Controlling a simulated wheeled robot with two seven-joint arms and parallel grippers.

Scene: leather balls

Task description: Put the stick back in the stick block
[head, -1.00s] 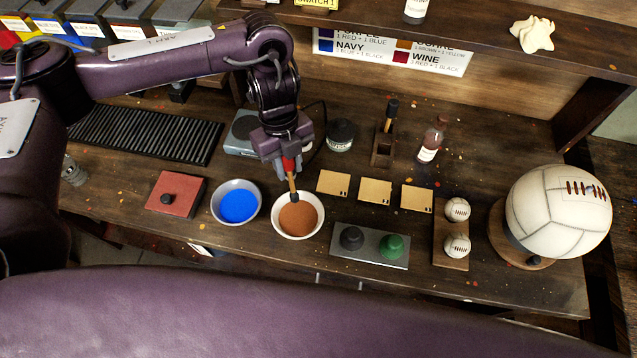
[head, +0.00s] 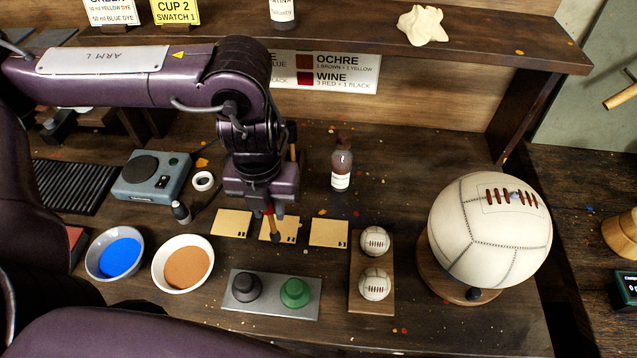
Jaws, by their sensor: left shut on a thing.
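My left gripper (head: 269,206) is shut on the stick (head: 273,227), which points down with a dark tip. The tip shows in front of the middle tan card (head: 291,229); I cannot tell whether it touches the card. The stick block is hidden behind my left arm; only part of another upright wooden handle (head: 293,152) shows beside the arm. The white bowl of brown dye (head: 159,278) is to the left of and nearer than the stick. My right gripper is not in view.
A blue dye bowl (head: 90,262), a grey plate with two knobs (head: 268,310), a board with two small balls (head: 358,303) and a large white ball (head: 487,230) stand around. A brown bottle (head: 342,168) stands behind the cards. A shelf (head: 480,52) overhangs the back.

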